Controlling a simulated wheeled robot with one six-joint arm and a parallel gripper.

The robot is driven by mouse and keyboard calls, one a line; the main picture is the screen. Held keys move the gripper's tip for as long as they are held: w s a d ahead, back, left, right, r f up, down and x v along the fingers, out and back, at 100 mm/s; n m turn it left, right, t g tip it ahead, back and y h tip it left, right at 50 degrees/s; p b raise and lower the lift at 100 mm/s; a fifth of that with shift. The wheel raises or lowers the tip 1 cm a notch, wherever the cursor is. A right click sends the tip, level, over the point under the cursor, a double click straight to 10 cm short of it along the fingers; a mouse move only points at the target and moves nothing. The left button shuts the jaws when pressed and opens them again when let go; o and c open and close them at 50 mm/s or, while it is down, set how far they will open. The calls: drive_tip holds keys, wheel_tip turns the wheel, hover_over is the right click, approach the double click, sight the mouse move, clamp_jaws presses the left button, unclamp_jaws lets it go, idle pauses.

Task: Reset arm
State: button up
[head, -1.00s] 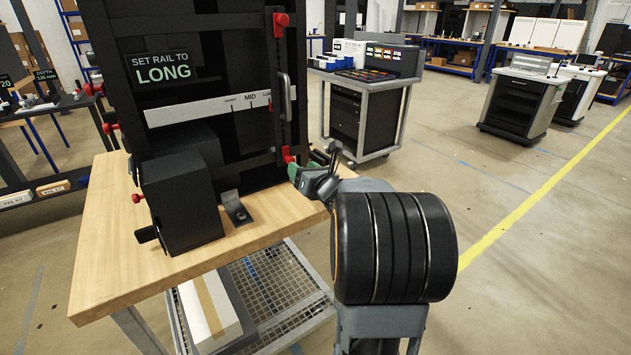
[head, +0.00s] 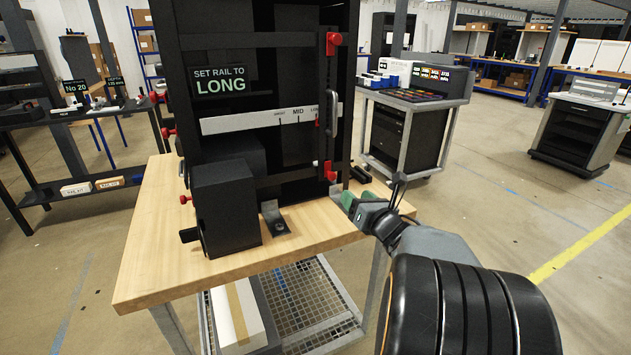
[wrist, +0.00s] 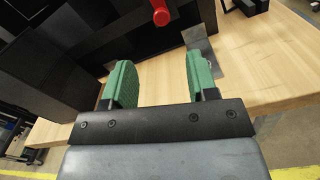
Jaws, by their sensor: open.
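My gripper (head: 355,203) is at the right front of the black rack, over the right edge of the wooden table. In the wrist view my gripper (wrist: 153,84) has its two green-padded fingers spread wide with nothing between them. The rack (head: 240,98) stands upright on the table and carries a sign reading "SET RAIL TO LONG". A red knob (wrist: 161,13) on the rack is beyond the fingertips, apart from them. My arm reaches in from the lower right of the head view.
The wooden table (head: 146,262) has bare top at its front left. A black box (head: 225,205) and a metal bracket (head: 273,218) are in front of the rack. A cart (head: 412,130) with a screen stands behind right. The floor at the right is open.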

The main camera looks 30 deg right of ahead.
drive_tip(key=s+d+f+m+g+h, duration=0.4)
drive_tip(key=d+f+m+g+h, duration=0.2)
drive_tip(key=m, duration=1)
drive_tip(key=s+a+m+g+p, duration=0.3)
drive_tip(key=m+g+p, duration=0.1)
drive_tip(key=m, duration=0.5)
drive_tip(key=s+a+r+m+g+y+p, duration=0.1)
drive_tip(key=a+r+p, duration=0.3)
drive_tip(key=a, duration=0.4)
drive_tip(key=s+a+r+m+g+y+p, duration=0.2)
drive_tip(key=s+a+r+m+y+p, duration=0.1)
drive_tip(key=a, duration=0.5)
drive_tip(key=s+a+r+m+g+y+p, duration=0.1)
drive_tip(key=s+a+r+m+y+p, duration=0.2)
drive_tip(key=a, duration=0.5)
drive_tip(key=shift+a+r+p, duration=0.4)
drive_tip(key=shift+r+p, duration=0.5)
drive_tip(key=shift+p, duration=0.25)
